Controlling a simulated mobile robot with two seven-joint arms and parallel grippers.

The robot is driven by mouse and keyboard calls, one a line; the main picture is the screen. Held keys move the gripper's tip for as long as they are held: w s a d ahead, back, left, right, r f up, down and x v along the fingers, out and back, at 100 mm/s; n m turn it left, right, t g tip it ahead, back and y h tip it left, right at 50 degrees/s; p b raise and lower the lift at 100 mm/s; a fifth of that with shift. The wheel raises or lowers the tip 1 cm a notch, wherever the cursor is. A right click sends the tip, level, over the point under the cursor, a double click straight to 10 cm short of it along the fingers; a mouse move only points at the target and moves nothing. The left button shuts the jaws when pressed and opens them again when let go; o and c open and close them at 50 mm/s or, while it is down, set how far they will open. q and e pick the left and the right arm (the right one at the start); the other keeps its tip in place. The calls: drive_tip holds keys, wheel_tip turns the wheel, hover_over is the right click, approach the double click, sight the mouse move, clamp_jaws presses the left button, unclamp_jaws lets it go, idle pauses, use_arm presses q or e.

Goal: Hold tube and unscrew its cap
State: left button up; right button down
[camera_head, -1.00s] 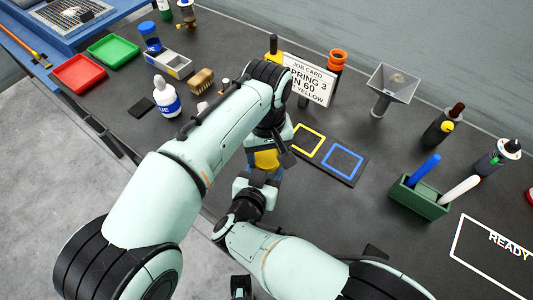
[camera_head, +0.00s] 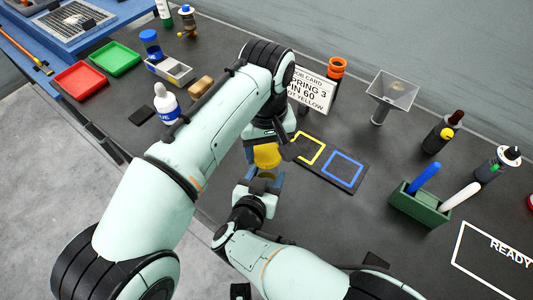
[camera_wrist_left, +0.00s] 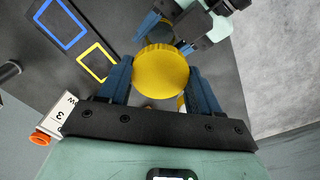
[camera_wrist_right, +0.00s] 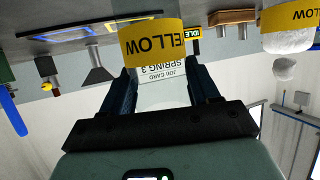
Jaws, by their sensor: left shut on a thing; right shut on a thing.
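The tube with a yellow part (camera_head: 267,155) is between my two grippers, above the table's front edge. In the left wrist view its round yellow end (camera_wrist_left: 162,72) faces the camera. My left gripper (camera_head: 266,143) comes down from above and is shut on this yellow end, which I take for the cap. My right gripper (camera_head: 264,181) comes from below and is shut on the tube. In the right wrist view the tube's yellow band with black lettering (camera_wrist_right: 152,44) is between the fingertips. The exact finger contact and the cap seam are hidden.
A black mat with yellow and blue squares (camera_head: 326,165) lies right of the grippers. Behind stand a job card (camera_head: 312,90) and a funnel (camera_head: 392,92). A green holder with pens (camera_head: 418,205) is at right. A white bottle (camera_head: 166,103) and trays are at left.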

drive_tip(key=shift+c, duration=0.9)
unclamp_jaws()
drive_tip(key=shift+s, duration=0.1)
